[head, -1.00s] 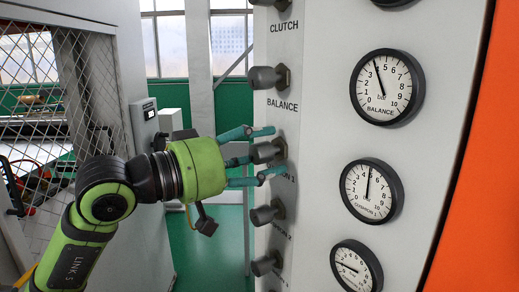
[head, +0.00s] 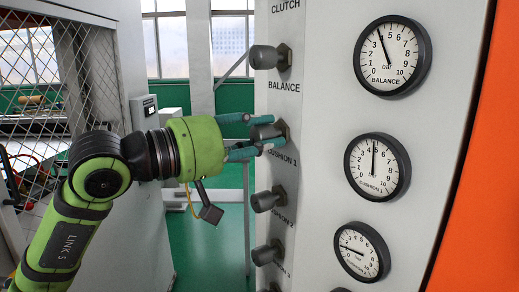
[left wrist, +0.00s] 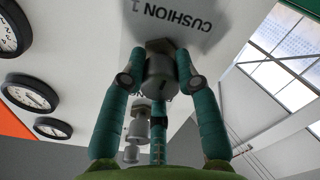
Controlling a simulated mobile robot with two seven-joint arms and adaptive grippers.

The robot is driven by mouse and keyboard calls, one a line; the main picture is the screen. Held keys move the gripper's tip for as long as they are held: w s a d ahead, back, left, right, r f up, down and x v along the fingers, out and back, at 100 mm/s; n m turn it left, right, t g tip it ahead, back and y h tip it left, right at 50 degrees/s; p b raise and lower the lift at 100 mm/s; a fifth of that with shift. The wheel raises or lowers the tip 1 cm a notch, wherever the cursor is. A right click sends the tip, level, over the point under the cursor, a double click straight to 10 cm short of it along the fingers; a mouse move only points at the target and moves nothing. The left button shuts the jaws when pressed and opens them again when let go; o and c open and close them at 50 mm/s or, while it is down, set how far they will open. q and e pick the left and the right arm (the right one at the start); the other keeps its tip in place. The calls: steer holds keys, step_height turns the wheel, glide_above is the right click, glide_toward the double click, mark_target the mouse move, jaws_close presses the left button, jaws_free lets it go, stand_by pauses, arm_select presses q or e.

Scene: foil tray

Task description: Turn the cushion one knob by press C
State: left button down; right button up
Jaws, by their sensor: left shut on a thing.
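The cushion 1 knob (head: 265,132) is a dark grey knob on the pale panel, with the label CUSHION 1 just below it. My left gripper (head: 268,131) has green fingers and is shut on this knob, with fingers above and below it. In the left wrist view the fingers (left wrist: 160,80) close around the grey knob (left wrist: 158,72), beneath the upside-down label. The CUSHION 1 gauge (head: 376,167) is right of the knob, its needle pointing almost straight up, near 5. My right gripper is not in view.
The balance knob (head: 265,57) sits above and the cushion 2 knob (head: 265,201) below, with another knob (head: 264,253) lower. The balance gauge (head: 392,56) and a lower gauge (head: 361,251) are at the right. A mesh fence (head: 85,70) stands at the left.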

arm_select(q)
steer(key=n+b, duration=0.1)
steer(key=n, duration=0.1)
steer(key=f+n+b, duration=0.1)
steer(key=b, duration=0.1)
steer(key=shift+d+n, duration=0.15)
steer(key=shift+n, duration=0.25)
steer(key=n+b, duration=0.3)
steer(key=n, duration=0.1)
steer(key=shift+n+b, duration=0.3)
steer(key=shift+b, duration=0.1)
steer(key=n+b, duration=0.3)
steer(key=n, duration=0.2)
steer(key=shift+r, duration=0.15)
steer(key=shift+r+n+b, duration=0.2)
steer(key=shift+n+b, duration=0.45)
steer(key=shift+n, duration=1.05)
steer(key=shift+r, duration=0.1)
steer(key=c, duration=0.9)
jaws_free()
steer(key=shift+s+r, duration=0.1)
